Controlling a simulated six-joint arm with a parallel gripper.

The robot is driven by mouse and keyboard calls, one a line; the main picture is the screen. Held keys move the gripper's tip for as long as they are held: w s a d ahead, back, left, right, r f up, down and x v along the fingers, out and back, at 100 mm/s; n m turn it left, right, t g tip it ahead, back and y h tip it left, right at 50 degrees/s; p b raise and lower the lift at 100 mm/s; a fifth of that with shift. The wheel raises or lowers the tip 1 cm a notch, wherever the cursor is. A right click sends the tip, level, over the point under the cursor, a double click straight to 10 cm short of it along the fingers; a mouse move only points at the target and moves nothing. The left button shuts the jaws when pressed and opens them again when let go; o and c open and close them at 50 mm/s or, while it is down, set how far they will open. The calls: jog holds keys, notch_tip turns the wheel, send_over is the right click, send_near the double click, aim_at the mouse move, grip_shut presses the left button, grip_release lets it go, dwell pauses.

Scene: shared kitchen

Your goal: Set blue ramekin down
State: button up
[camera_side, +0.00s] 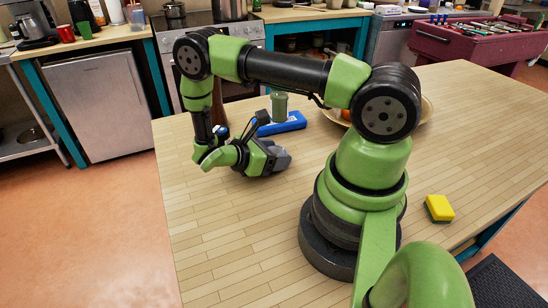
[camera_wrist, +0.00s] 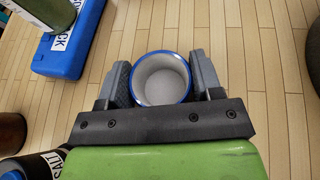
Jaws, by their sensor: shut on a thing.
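The blue ramekin (camera_wrist: 161,82) shows in the wrist view as a round cup with a blue rim and a pale inside, seen from above. It sits between the two grey fingers of my gripper (camera_wrist: 162,76), which are shut on its sides. In the side view my gripper (camera_side: 276,157) is low over the left part of the wooden table, and the ramekin is hidden there. I cannot tell whether the ramekin's base touches the table.
In the wrist view a container labelled SALT (camera_wrist: 50,167) is at the lower left. A yellow sponge (camera_side: 439,208) lies at the right. The table's front left is clear.

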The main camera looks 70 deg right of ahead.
notch_tip(320, 180, up, 10)
jog(key=w+a+r+n+t, duration=0.5)
jog(key=a+n+t, duration=0.2)
jog(key=n+t, duration=0.1)
jog(key=w+a+r+n+t, duration=0.5)
jog(key=w+a+n+t, duration=0.1)
jog(key=a+n+t, duration=0.15)
jog(key=s+d+f+m+g, duration=1)
jog(key=s+d+m+g, duration=0.1)
jog(key=d+m+g, duration=0.3)
jog(key=shift+d+m+g, duration=0.25)
jog(key=shift+m+g, duration=0.5)
jog(key=shift+g, duration=0.2)
jog(key=shift+f, duration=0.1)
notch_tip(320, 180, down, 9)
jog(key=shift+f, duration=0.2)
